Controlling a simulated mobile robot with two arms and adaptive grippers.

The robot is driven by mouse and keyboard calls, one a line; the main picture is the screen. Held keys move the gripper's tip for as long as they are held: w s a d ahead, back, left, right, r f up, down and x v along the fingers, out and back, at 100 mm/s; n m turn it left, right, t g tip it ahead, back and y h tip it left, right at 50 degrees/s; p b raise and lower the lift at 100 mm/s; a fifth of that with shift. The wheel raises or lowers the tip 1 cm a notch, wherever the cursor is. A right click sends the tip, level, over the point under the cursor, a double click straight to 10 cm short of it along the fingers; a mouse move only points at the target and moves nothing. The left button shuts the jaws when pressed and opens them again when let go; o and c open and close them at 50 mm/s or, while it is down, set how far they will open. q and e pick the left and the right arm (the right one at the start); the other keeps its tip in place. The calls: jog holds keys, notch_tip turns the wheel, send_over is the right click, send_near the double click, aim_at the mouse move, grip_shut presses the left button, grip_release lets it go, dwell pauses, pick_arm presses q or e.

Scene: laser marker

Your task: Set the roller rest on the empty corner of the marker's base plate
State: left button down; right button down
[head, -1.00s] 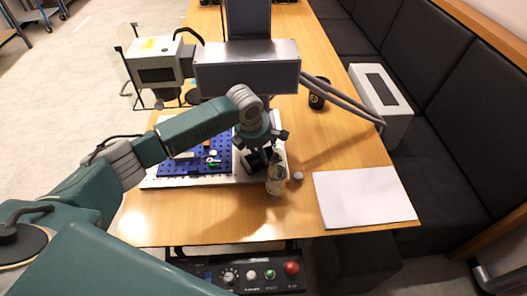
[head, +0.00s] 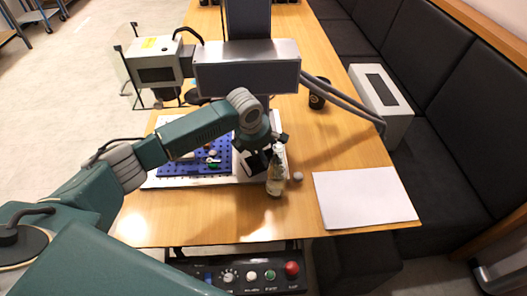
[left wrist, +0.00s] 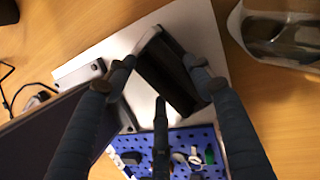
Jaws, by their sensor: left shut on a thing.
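My left gripper (head: 262,146) is shut on the roller rest (head: 258,163), a dark block, under the marker's overhanging head (head: 247,75). In the left wrist view the gripper's fingers (left wrist: 163,75) are around the roller rest (left wrist: 178,82), which has a light end piece. It is over the right part of the white base plate (head: 152,182), which also shows in the wrist view (left wrist: 207,35). Whether the rest touches the plate cannot be told. A blue perforated board (head: 180,168) lies on the plate to the left. My right gripper is not in view.
A clear bottle (head: 275,178) stands close beside the rest, with a small grey round thing (head: 298,176) to its right. A white sheet (head: 365,198) lies further right. A dark cup (head: 318,93) stands behind. The table's front left is clear.

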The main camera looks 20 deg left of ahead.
pick_arm(q)
jog(key=c, duration=0.9)
grip_release()
jog(key=shift+o, duration=1.2)
jog(key=shift+s+f, duration=0.1)
